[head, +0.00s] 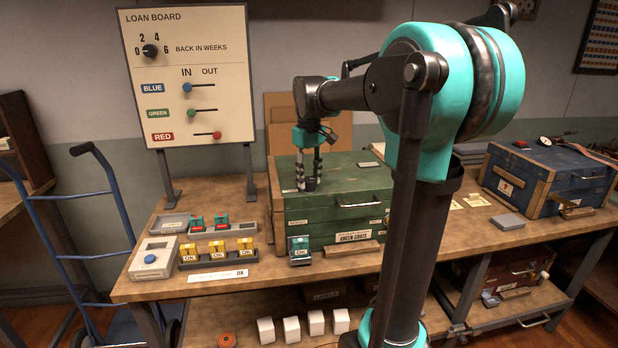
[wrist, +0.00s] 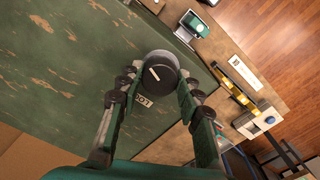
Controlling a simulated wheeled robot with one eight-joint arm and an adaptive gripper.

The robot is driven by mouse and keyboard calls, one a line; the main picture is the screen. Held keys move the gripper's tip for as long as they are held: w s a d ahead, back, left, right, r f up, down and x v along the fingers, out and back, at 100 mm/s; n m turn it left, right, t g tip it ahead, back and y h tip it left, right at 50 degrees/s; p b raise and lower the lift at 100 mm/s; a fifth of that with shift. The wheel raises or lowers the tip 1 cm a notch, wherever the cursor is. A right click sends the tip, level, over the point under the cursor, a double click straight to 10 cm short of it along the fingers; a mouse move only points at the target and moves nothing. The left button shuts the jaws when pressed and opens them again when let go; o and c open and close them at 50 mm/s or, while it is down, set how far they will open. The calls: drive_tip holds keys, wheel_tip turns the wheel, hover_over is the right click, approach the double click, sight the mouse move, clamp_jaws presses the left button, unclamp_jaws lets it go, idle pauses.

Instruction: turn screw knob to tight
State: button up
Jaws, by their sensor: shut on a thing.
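The screw knob (wrist: 161,75) is a dark round knob with a white line mark on its top. It stands on the lid of the green crate (head: 345,200); the knob also shows in the head view (head: 310,184). My gripper (head: 309,183) points down over the lid with its fingers on either side of the knob. In the wrist view my gripper (wrist: 164,88) is shut on the knob. A small label beside the knob is partly hidden by a finger; only a few letters show.
A blue crate (head: 550,180) stands at the right.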

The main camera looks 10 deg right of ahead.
drive_tip(key=m, duration=0.4)
drive_tip(key=shift+m, duration=0.3)
drive_tip(key=m, duration=0.3)
drive_tip(key=shift+m, duration=0.3)
drive_tip(key=m, duration=0.4)
drive_tip(key=shift+m, duration=0.3)
drive_tip(key=m, duration=0.3)
drive_tip(key=shift+m, duration=0.3)
drive_tip(key=m, duration=1.1)
drive_tip(key=shift+m, duration=2.3)
